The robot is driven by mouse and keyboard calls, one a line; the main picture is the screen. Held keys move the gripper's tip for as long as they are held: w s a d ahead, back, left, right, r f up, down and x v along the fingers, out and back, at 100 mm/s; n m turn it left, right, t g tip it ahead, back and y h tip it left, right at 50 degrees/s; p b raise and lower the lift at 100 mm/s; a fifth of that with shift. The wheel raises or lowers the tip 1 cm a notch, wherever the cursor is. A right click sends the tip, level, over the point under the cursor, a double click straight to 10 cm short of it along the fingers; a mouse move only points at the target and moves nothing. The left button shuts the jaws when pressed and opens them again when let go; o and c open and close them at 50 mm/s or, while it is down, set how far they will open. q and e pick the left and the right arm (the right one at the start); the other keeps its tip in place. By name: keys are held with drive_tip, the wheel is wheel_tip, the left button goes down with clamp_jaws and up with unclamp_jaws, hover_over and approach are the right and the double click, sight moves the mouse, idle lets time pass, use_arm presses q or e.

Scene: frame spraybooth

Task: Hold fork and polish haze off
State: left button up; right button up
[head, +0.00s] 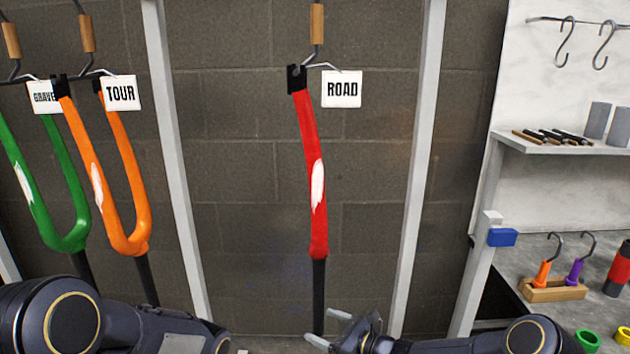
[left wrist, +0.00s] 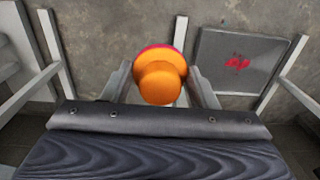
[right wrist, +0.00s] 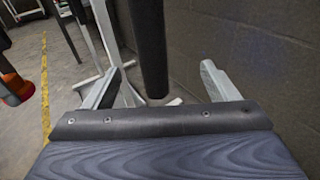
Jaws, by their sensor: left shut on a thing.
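A red fork (head: 313,180) hangs from a hook beside the ROAD tag (head: 341,89), with a whitish patch (head: 318,184) on its side. Its black tube (head: 318,295) points down. My right gripper (head: 328,328) is open at the tube's lower end. In the right wrist view the tube (right wrist: 150,45) appears between the open fingers (right wrist: 161,72); I cannot tell whether it touches them. My left gripper (left wrist: 160,85) is shut on an orange knob (left wrist: 160,84) with a pink rim behind it. This gripper is out of the head view; only its arm shows.
Orange (head: 130,170) and green (head: 63,235) forks hang at left under TOUR and GRAVEL tags. Pale posts (head: 418,170) flank the red fork. A shelf (head: 560,145) and a bench (head: 600,312) with small tools stand at right. A grey panel with a red smear (left wrist: 237,62) is beyond the left gripper.

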drive_tip(key=c, duration=1.4)
drive_tip(key=shift+c, duration=0.2)
